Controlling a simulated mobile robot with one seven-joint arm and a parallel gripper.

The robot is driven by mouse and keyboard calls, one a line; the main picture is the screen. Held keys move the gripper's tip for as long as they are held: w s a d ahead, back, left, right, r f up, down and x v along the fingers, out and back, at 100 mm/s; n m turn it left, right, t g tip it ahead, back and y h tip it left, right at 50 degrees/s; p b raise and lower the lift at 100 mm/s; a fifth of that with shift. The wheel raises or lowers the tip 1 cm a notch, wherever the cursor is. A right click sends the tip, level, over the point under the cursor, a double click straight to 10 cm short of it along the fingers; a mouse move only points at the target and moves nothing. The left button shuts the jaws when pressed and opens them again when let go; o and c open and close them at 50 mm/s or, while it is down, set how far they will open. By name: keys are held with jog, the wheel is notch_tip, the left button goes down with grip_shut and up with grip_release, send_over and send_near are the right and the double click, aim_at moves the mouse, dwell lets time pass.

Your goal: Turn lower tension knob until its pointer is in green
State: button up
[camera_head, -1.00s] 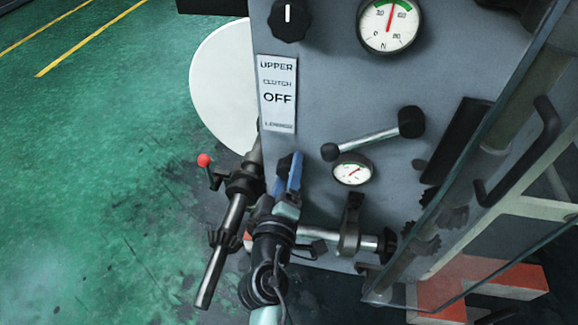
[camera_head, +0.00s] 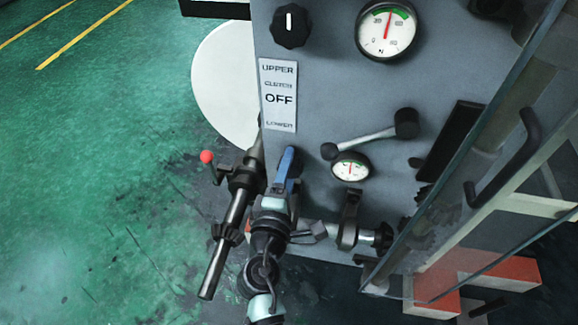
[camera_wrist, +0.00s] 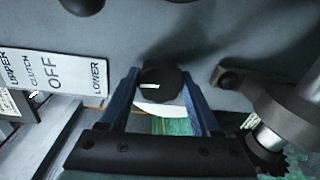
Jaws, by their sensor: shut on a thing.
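The lower tension knob (camera_wrist: 163,80) is a round black knob on the grey panel in the wrist view. My gripper (camera_wrist: 163,92) has its blue fingers on both sides of it and is shut on it. In the head view my gripper (camera_head: 286,166) is at the panel's left edge and mostly hides this knob. The small lower gauge (camera_head: 350,167) is to its right, with a green arc on top. Its thin red needle seems to point about upward, near the green, but is too small to read exactly.
A bracket with a metal rod (camera_head: 348,222) is right of my gripper. A red-knobbed lever (camera_head: 207,157) is on the left. A larger gauge (camera_head: 386,32) and another knob (camera_head: 291,26) are higher up.

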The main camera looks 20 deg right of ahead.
jog(key=shift+a+f, duration=0.1)
jog(key=shift+f, duration=0.1)
jog(key=o, duration=1.1)
jog(key=shift+o, duration=1.3)
jog(key=shift+r, duration=0.1)
jog(key=shift+s, duration=0.1)
jog(key=p+v, duration=0.1)
jog(key=v, duration=1.1)
jog(key=shift+s+a, duration=0.2)
jog(key=shift+s, duration=0.15)
